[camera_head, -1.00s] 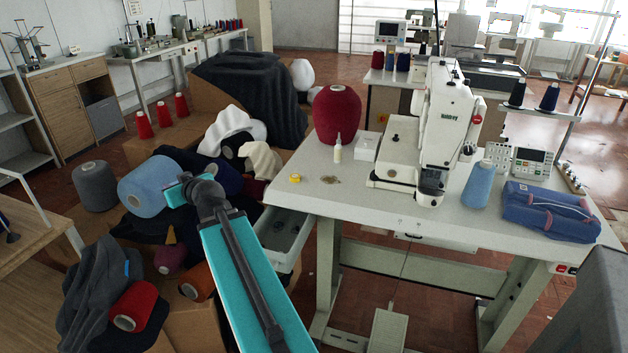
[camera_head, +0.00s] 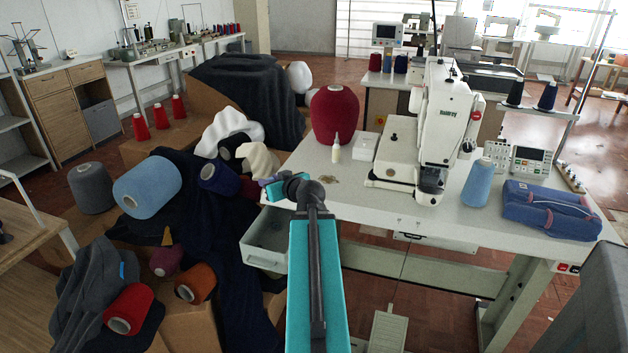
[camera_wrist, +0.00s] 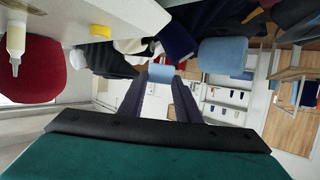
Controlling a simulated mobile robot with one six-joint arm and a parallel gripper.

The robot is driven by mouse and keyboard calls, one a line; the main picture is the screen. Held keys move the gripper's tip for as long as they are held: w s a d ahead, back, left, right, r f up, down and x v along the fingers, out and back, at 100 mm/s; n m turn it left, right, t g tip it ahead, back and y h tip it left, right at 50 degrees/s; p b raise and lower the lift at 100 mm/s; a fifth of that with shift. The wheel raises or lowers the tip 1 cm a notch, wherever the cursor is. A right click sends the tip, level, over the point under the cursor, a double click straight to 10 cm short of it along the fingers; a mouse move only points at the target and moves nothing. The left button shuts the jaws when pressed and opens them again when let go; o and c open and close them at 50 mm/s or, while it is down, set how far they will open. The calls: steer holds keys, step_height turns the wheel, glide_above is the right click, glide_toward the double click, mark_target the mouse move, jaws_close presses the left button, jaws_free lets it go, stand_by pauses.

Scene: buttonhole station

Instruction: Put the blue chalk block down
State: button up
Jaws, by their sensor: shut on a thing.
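My gripper (camera_head: 268,186) is over the left edge of the white sewing table (camera_head: 350,197) in the head view, above the open drawer. In the wrist view my gripper (camera_wrist: 160,82) has its two dark purple fingers shut on the blue chalk block (camera_wrist: 161,73), which shows at the fingertips. In the head view the block is too small and covered to make out clearly. It is held in the air, with the table at the upper left of the wrist view.
An open drawer (camera_head: 262,259) hangs at the table's left. A red yarn cone (camera_head: 335,115), glue bottle (camera_head: 336,148), small white box (camera_head: 365,146) and sewing machine (camera_head: 443,130) stand on the table. A yellow tape (camera_wrist: 100,30) lies near its edge.

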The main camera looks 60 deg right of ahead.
steer(key=s+d+f+m+h+b, duration=0.1)
steer(key=s+d, duration=0.6)
steer(key=s, duration=0.4)
steer(key=shift+d+f+g, duration=0.25)
steer(key=shift+d+g, duration=0.05)
steer(key=shift+d, duration=0.05)
steer(key=shift+w+a, duration=0.1)
steer(key=shift+w, duration=0.05)
